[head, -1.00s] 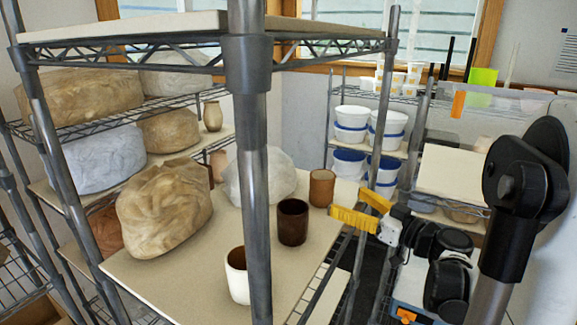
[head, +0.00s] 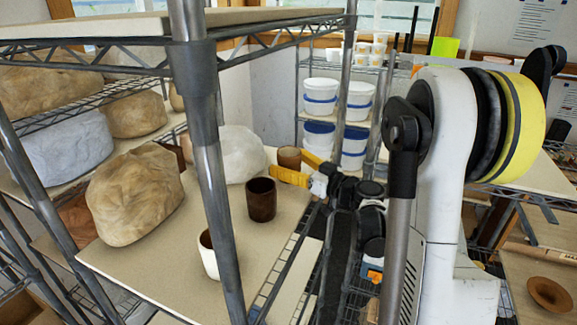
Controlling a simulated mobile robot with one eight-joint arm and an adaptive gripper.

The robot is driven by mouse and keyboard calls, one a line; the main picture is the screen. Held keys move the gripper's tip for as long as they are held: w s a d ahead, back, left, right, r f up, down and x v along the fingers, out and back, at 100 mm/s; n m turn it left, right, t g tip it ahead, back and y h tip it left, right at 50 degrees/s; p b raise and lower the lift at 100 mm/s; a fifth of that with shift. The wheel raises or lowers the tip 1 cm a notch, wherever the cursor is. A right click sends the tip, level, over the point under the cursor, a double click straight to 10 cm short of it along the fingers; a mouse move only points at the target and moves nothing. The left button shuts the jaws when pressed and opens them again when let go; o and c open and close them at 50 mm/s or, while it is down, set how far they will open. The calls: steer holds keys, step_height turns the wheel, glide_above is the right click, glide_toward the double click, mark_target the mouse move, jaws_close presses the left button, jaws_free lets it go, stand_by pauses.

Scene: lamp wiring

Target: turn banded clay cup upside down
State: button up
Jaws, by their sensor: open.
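A brown clay cup (head: 289,158) stands upright at the back right of the shelf board (head: 150,265), its lower part hidden by my gripper. My gripper (head: 300,169), with yellow fingers, is open and level at this cup. One finger passes in front of the cup's base, the other is at its right side. I cannot tell whether the fingers touch it. A dark brown cup (head: 261,200) stands upright nearer, left of the fingers. A white cup with a brown inside (head: 208,258) stands nearer still, partly behind the post. Bands are not clear on any cup.
A metal shelf post (head: 210,170) rises in front of the board. Large clay lumps (head: 135,195) and a white lump (head: 236,155) fill the left and back. An upper shelf (head: 110,27) hangs above. Blue-banded tubs (head: 320,97) stand behind. The board's front middle is clear.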

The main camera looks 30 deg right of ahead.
mark_target(292, 148)
steer(key=shift+s, duration=0.15)
steer(key=shift+s+r, duration=0.1)
steer(key=c, duration=1.5)
steer(key=shift+r, duration=0.35)
steer(key=r, duration=0.3)
steer(key=shift+d+r+b, duration=0.3)
steer(key=shift+b, duration=0.1)
steer(key=s+d+r+b, duration=0.1)
steer(key=s+d+r, duration=0.4)
steer(key=d, duration=0.4)
steer(key=shift+s+d+r+b, duration=0.3)
steer(key=shift+s+r, duration=0.1)
steer(key=shift+r, duration=0.4)
